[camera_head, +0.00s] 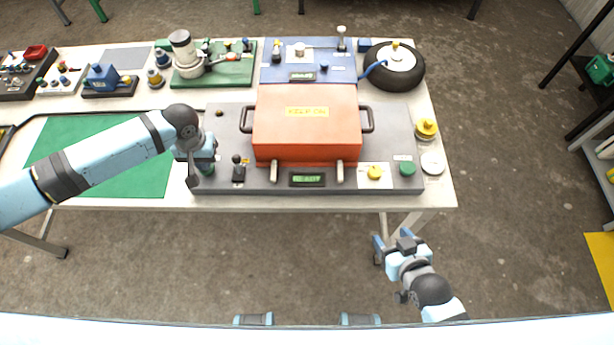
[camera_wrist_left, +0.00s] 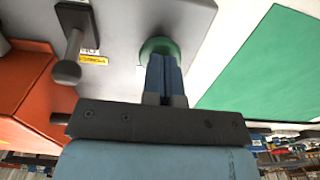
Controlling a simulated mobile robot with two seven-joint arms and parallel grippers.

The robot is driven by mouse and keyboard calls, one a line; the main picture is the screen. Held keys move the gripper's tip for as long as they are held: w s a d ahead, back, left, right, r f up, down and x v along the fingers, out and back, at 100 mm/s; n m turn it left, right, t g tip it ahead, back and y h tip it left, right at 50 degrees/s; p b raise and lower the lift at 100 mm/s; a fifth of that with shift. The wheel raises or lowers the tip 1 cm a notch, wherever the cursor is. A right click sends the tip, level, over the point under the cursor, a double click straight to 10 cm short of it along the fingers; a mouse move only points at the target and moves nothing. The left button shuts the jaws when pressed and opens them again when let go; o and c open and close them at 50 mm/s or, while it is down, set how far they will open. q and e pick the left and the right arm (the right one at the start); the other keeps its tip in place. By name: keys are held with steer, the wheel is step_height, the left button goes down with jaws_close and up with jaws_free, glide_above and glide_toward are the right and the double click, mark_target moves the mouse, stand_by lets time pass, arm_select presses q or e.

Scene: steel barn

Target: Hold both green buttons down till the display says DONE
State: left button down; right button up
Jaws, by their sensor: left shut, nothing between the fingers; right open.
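The left green button (camera_wrist_left: 158,46) is on the grey panel (camera_head: 232,118) at its left end. My left gripper (camera_wrist_left: 163,62) is shut and empty, its fingertips over this button and seeming to touch it. Whether the button is pressed down, I cannot tell. In the head view my left gripper (camera_head: 204,172) mostly hides it. The right green button (camera_head: 408,168) is at the panel's front right, uncovered. My right gripper (camera_head: 382,246) is open and empty, off the table's front edge, below and apart from that button. The display (camera_head: 307,179) is lit with green text too small to read surely.
An orange box (camera_head: 306,130) with side handles sits mid-panel. A black lever (camera_head: 238,170), a yellow knob (camera_head: 375,172) and a yellow-topped post (camera_head: 427,128) stand near the buttons. A wheel (camera_head: 394,68) and other fixtures line the table's back. A green mat (camera_head: 75,140) lies left.

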steer(key=shift+r, duration=0.25)
steer(key=shift+r+p, duration=0.4)
steer(key=shift+p, duration=0.25)
steer(key=shift+r, duration=0.15)
steer(key=shift+c, duration=0.2)
